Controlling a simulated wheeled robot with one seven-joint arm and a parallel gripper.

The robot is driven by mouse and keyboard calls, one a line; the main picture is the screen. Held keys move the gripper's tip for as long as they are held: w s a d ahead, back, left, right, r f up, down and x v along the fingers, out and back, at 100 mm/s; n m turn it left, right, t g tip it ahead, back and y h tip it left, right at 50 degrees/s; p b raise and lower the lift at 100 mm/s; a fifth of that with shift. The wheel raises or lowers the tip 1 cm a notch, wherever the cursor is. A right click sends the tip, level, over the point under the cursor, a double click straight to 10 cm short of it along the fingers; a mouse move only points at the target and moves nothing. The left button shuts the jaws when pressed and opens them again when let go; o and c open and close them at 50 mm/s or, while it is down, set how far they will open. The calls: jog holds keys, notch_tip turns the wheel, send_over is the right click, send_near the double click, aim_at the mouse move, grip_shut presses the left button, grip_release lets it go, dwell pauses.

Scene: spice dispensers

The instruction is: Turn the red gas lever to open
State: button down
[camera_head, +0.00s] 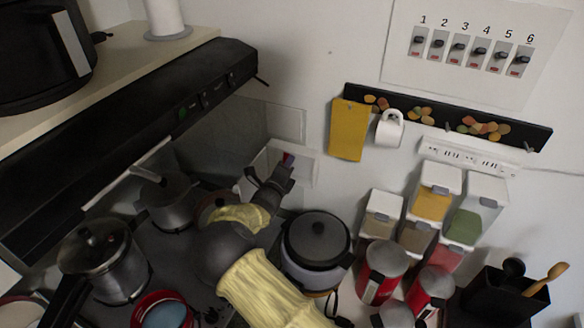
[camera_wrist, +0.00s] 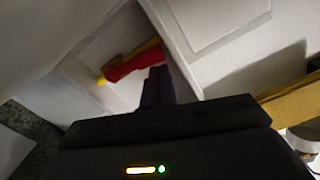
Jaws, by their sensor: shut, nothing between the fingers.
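The red gas lever (camera_wrist: 130,66) shows in the wrist view, lying across a yellow pipe (camera_wrist: 103,79) inside a white-framed recess in the wall. In the head view only a small bit of the lever (camera_head: 288,158) shows, past my gripper. My gripper (camera_head: 272,172) reaches up to the front of this recess. Its dark fingers (camera_wrist: 159,86) are shut with nothing between them, and their tips are close to the lever's right part. I cannot tell whether they touch it. In the head view my wrist and gripper hide most of the recess.
Below stand a rice cooker (camera_head: 318,240), a pot (camera_head: 103,262) and spice dispensers (camera_head: 437,200). A dark range hood (camera_head: 130,130) slants above the stove at left.

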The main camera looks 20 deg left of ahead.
jog(key=shift+d, duration=0.1)
jog(key=s+d+b, duration=0.3)
jog(key=s, duration=0.8)
jog(key=shift+d+f+b, duration=0.15)
jog(key=shift+f+b, duration=0.2)
jog(key=shift+f, duration=0.05)
